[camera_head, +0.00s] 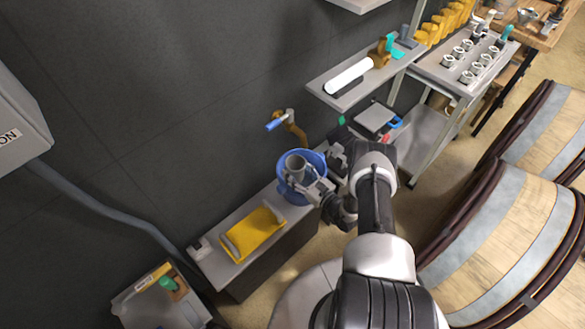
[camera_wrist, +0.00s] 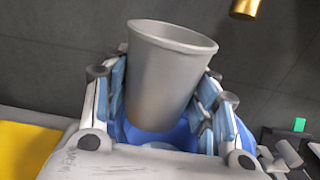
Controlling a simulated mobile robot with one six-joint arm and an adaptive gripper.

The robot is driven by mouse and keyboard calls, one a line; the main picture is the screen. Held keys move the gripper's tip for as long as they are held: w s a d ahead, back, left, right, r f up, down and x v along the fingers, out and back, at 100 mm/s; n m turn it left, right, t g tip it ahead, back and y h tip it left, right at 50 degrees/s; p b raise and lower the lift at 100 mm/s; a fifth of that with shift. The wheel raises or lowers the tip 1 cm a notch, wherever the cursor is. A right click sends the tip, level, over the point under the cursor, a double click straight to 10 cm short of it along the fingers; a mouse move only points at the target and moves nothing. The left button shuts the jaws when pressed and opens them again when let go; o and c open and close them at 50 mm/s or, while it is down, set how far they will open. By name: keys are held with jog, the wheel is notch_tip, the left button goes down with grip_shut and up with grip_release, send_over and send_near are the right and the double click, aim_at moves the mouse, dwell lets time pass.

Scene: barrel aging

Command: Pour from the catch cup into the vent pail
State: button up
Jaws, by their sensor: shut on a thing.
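The catch cup is a plain grey cup (camera_wrist: 165,75), held between the fingers of my gripper (camera_wrist: 165,105) in the wrist view. It looks slightly tilted, and its inside is not visible there. In the head view the cup (camera_head: 295,164) is over the vent pail, a blue pail (camera_head: 318,160) on the low grey bench. My gripper (camera_head: 312,182) reaches in from the right at the pail's near side. The blue pail (camera_wrist: 150,143) also shows behind and below the cup in the wrist view. What is inside the pail is hidden.
A brass tap with a blue handle (camera_head: 280,121) is on the wall just behind the pail. A wall shelf (camera_head: 345,95) is above right, and large barrels (camera_head: 500,240) stand at right.

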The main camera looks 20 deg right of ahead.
aim_at(301, 171)
jog(key=shift+r, duration=0.15)
jog(key=shift+r+p, duration=0.85)
jog(key=shift+r, duration=0.55)
